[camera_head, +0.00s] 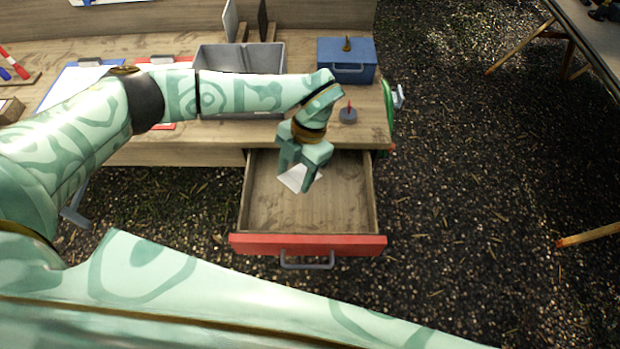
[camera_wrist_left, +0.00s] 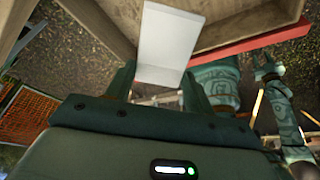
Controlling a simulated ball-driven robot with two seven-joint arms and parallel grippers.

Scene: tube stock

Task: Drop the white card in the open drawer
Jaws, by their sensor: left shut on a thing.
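My left gripper (camera_head: 297,172) hangs over the open drawer (camera_head: 348,205) and is shut on the white card (camera_head: 296,181). The card also shows large between the fingers in the left wrist view (camera_wrist_left: 168,42). It appears held above the drawer floor; the exact height is hard to tell. The drawer is wooden inside, with a red front and a grey handle, and is pulled out from under the workbench. In the left wrist view, what looks like my right gripper (camera_wrist_left: 267,68) is small at the right; its jaws are unclear.
On the workbench (camera_head: 215,132) are a grey bin (camera_head: 240,60), a blue box (camera_head: 347,58) with a handle, and a small grey disc with a red top (camera_head: 348,114). Clipboards lie at the left. The drawer floor around the card looks empty.

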